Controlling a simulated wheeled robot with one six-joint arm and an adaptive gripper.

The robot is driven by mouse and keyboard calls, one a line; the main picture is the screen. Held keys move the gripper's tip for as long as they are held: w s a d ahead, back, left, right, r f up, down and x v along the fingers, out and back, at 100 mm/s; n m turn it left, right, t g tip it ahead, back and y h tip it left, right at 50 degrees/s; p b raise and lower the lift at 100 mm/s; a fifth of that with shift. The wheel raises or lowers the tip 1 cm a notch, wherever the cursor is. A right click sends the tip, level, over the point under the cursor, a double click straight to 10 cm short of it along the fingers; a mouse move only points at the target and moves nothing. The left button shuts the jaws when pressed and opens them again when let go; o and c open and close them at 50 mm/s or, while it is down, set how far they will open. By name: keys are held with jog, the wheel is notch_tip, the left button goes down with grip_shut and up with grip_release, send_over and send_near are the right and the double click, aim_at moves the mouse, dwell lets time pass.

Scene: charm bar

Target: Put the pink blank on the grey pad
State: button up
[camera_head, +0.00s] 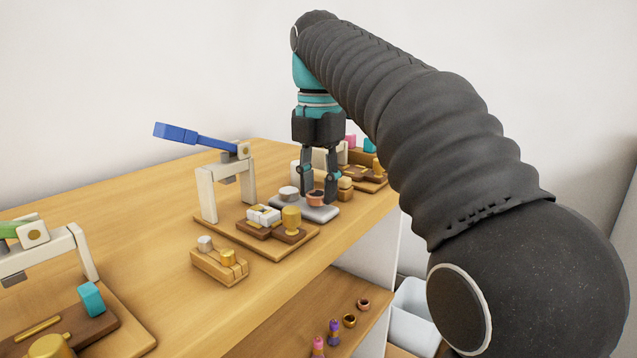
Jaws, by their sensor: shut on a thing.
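My gripper (318,196) points down over the light grey pad (322,214) near the middle of the counter. It is shut on a small round copper-pink piece (316,197), low over the pad or touching it; I cannot tell which. A pale grey disc (288,192) sits at the pad's left side. A pink block (350,141) shows behind my gripper, at the back tray beside a teal one (369,145). I cannot tell for sure which of the two pink things is the blank.
A press with a blue lever (190,136) stands left of the pad, with a gold cylinder (291,218) on its board. A wooden holder (219,266) is in front. Another press (45,250) is at far left. A lower shelf and a pale bin (415,310) lie below the counter edge.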

jog(key=shift+f, duration=0.5)
dwell(0.9)
jog(key=o, duration=1)
jog(key=shift+r, duration=0.1)
